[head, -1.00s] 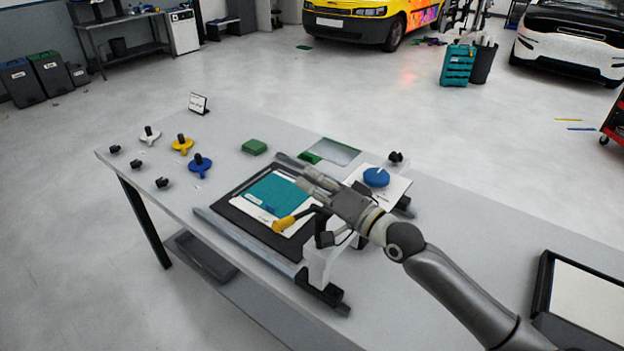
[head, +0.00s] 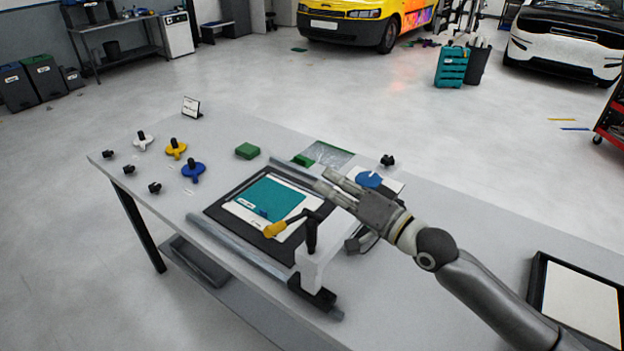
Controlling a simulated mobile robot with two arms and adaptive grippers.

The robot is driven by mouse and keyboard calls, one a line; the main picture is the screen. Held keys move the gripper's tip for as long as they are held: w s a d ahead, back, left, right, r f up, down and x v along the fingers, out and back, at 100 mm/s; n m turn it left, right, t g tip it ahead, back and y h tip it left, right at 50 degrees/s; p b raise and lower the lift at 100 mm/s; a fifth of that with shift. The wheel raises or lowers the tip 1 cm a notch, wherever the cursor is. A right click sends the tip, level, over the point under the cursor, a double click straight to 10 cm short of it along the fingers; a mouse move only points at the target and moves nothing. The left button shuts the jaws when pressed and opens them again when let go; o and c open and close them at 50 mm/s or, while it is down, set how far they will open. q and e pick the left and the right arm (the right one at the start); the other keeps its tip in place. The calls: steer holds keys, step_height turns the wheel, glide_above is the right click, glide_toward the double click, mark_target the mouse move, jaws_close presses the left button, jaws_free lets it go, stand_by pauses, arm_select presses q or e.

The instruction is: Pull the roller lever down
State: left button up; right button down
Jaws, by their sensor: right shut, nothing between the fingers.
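The roller lever (head: 277,228) has a yellow handle end and a black arm. It lies at a low slant to the left from the white bracket (head: 314,268) of the roller frame. The yellow end shows over the near right part of the black-bordered mat that carries a teal sheet (head: 270,199). My right gripper (head: 327,181) is shut and empty. It is above and to the right of the lever, apart from it in the picture. Its fingers hide part of the frame behind. My left gripper is not in view.
Grey rails (head: 240,250) run along both sides of the mat. A blue knob (head: 369,180), a green block (head: 247,151) and several coloured knobs, such as a blue one (head: 193,170), sit on the table. A black-framed tray (head: 580,300) is at right. The table between is clear.

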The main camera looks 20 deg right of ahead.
steer(key=shift+b+v, duration=0.35)
steer(key=shift+v, duration=1.1)
steer(key=shift+w+d+f, duration=0.1)
